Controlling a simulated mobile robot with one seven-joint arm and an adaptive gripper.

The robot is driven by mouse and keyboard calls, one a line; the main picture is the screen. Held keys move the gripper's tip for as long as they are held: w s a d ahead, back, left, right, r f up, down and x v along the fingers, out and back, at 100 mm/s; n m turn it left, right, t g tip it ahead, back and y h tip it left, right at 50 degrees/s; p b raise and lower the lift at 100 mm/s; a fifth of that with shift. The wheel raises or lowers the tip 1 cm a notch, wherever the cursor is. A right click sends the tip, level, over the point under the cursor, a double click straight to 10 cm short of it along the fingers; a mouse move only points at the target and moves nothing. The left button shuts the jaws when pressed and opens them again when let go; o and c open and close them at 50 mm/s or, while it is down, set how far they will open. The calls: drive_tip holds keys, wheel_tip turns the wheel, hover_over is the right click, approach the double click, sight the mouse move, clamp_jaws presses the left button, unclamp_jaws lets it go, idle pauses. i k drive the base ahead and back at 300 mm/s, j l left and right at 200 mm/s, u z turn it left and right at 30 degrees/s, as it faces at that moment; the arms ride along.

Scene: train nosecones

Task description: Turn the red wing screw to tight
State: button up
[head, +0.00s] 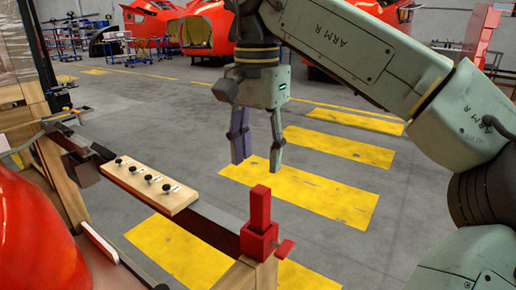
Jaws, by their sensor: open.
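The red wing screw appears to be the red part (260,207) at the near right end of a dark rail. It has an upright square post on a block-shaped base, with a small red tab sticking out at lower right. I cannot tell its thread or how tight it is. My gripper (256,166) hangs above the post in the picture, fingers pointing down. The fingers are apart with nothing between them. A gap shows between the fingertips and the top of the post.
A pale wooden board (150,187) with several black knobs lies on the dark rail (208,231). A glossy red-orange shell (35,240) fills the lower left. Grey floor with yellow stripes (300,190) lies open behind. Large red nosecones (205,32) stand far back.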

sight(283, 249)
drive_tip(key=k+l, duration=0.15)
drive_tip(key=k, duration=0.35)
drive_tip(key=k+l, duration=0.15)
drive_tip(key=k, duration=0.3)
